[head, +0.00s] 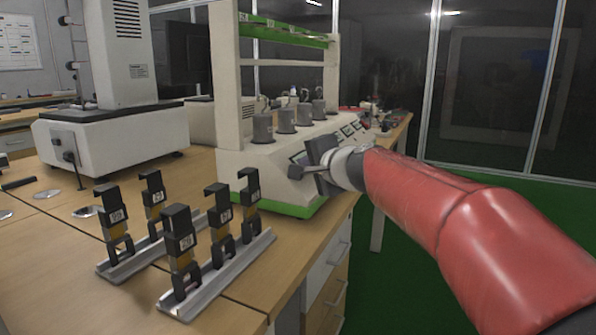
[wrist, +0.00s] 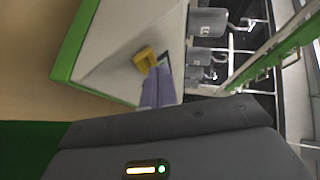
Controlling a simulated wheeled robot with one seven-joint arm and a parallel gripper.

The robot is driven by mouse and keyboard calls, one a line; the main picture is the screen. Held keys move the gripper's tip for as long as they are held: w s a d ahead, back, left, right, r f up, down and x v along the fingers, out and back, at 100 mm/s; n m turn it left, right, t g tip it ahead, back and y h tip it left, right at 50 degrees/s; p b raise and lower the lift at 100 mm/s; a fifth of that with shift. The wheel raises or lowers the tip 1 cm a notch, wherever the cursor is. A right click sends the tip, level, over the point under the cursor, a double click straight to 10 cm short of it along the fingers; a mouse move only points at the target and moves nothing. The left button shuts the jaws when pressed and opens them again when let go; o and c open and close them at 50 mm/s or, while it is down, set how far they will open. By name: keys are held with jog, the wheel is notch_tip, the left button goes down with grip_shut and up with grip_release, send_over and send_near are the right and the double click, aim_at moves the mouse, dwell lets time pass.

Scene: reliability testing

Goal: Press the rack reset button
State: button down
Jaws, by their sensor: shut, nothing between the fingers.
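The white test rack (head: 262,178) with a green base stands on the bench. Its sloped front carries small dark displays. My gripper (head: 297,172) reaches in from the right and is shut and empty, its tips in front of the rack's near end. In the wrist view my gripper (wrist: 154,78) points at the rack's white surface (wrist: 115,60). A small yellow block (wrist: 145,58) shows right at the fingertips; I cannot tell whether it is part of the fingers or of the rack, or whether there is contact. I cannot make out the reset button for certain.
Several grey cylinders (head: 263,128) stand along the rack's top, under a green-edged shelf (head: 285,30). Black clamp-like units stand on metal rails (head: 215,275) at the bench's front. A large white machine (head: 110,140) stands at left. Drawers (head: 328,265) are below the bench edge.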

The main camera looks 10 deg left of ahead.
jog(key=shift+a+f+b, duration=0.25)
jog(key=shift+f+b, duration=0.05)
dwell(0.4)
jog(key=shift+d+r, duration=0.1)
jog(key=shift+s+d+r+p, duration=0.1)
jog(key=shift+d+r+p, duration=0.2)
jog(key=shift+d+r, duration=0.15)
dwell(0.4)
jog(key=d+r+p, duration=0.1)
jog(key=r, duration=0.1)
jog(key=s+d+r, duration=0.1)
jog(key=d, duration=0.1)
jog(key=shift+s+r+p, duration=0.1)
jog(key=shift+r+p, duration=0.25)
jog(key=shift+r, duration=0.05)
dwell(0.5)
jog(key=s+d+f+n+g+h, duration=0.2)
jog(key=s+d+f, duration=0.3)
jog(key=s+f, duration=0.3)
jog(key=s+d+f+n+g+h, duration=0.2)
jog(key=s+d+f, duration=0.4)
jog(key=s, duration=0.8)
jog(key=s+d+f+n+g+h, duration=0.3)
jog(key=s+d+f+n+h, duration=0.1)
jog(key=s+f, duration=0.7)
jog(key=shift+s+d+f+n, duration=0.2)
jog(key=shift+s+d+n, duration=0.3)
jog(key=shift+d, duration=0.45)
